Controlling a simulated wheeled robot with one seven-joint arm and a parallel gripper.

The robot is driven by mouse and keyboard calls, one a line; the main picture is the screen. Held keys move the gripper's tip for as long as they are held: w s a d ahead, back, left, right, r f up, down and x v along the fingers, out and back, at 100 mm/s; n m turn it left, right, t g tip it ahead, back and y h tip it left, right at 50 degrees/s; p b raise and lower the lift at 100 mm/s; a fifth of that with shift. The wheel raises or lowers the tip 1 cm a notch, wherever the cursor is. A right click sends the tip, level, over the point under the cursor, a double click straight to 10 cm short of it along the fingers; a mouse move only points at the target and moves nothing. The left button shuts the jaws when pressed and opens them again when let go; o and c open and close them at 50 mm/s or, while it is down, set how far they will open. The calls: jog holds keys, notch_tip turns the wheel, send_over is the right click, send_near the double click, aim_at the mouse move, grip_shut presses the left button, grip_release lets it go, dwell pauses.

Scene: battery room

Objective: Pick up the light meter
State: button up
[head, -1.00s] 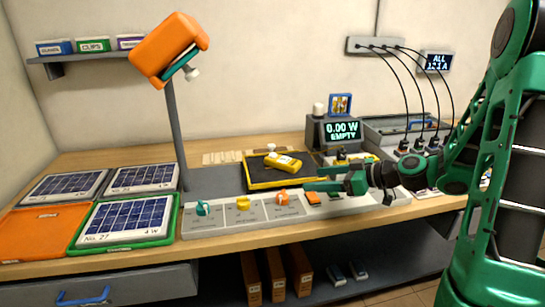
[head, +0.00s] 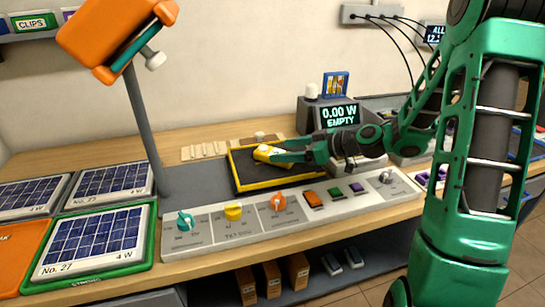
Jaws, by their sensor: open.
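The light meter (head: 263,153) is a small yellow device lying on a black tray with a yellow rim (head: 236,172), in the middle of the bench in the head view. My gripper (head: 279,154) reaches in from the right, low over the tray, with its green fingers open at the meter's right part. The fingers and wrist hide much of the meter. I cannot tell whether the fingers touch it.
A grey control panel (head: 328,207) with coloured knobs and buttons runs along the bench front. An orange lamp (head: 112,38) on a grey post (head: 146,130) stands left of the tray. A display box (head: 338,116) reading 0.00 W EMPTY stands behind. Solar panels (head: 93,240) lie at left.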

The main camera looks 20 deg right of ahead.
aim_at(272, 151)
jog(key=shift+x, duration=2.9)
jog(key=shift+s, duration=0.15)
jog(key=c, duration=1.3)
jog(key=shift+r, duration=0.15)
